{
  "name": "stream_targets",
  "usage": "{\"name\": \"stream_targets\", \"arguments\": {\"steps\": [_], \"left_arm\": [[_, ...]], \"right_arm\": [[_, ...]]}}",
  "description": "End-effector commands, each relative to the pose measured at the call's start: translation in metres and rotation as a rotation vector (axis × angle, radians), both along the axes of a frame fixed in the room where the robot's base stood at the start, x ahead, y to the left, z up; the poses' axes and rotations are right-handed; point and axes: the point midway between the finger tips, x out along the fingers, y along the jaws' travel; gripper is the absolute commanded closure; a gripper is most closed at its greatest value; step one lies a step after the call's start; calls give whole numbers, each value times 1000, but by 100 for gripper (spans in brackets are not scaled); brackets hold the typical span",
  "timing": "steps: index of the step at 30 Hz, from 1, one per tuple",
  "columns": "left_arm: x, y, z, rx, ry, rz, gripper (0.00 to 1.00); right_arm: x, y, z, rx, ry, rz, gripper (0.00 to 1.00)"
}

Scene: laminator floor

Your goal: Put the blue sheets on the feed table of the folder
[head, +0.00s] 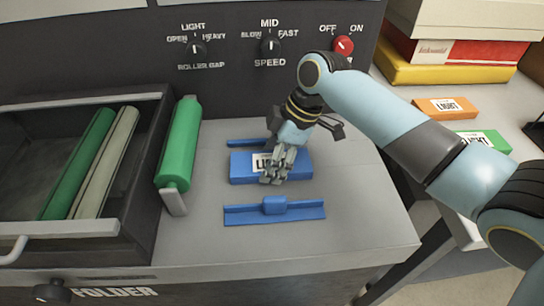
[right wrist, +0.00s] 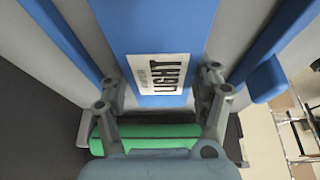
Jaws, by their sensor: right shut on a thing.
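The blue sheets (head: 301,167) are a flat blue pack with a white LIGHT label. They lie on or just above the grey feed table (head: 365,215), between two blue guides; I cannot tell if they touch it. My right gripper (head: 270,180) points down over the pack and is shut on it, covering part of the label. In the right wrist view the pack (right wrist: 165,35) runs between the guides, and the gripper's fingers (right wrist: 160,105) flank the label end. My left gripper is not in view.
The front guide (head: 274,206) and rear guide (head: 246,142) flank the pack. A green roller (head: 180,145) stands to the left, beside an open drawer (head: 75,230) with rollers inside. Orange (head: 445,107) and green (head: 484,141) packs lie on a surface to the right.

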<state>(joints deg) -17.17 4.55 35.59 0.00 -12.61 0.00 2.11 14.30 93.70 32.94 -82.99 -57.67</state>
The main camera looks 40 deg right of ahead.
Motion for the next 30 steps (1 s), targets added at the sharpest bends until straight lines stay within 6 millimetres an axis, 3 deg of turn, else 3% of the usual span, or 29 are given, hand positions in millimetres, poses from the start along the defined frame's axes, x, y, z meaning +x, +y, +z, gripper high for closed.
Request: {"name": "stream_targets", "arguments": {"steps": [9,10,15,24,30], "left_arm": [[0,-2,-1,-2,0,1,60],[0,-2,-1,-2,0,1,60],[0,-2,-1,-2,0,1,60],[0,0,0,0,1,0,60],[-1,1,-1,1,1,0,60]], "right_arm": [[0,0,-2,1,-2,1,77],[0,0,-3,0,-1,0,33],[0,0,-2,0,-1,0,11],[0,0,0,0,-1,0,11],[-5,-9,23,-3,-4,1,11]]}}
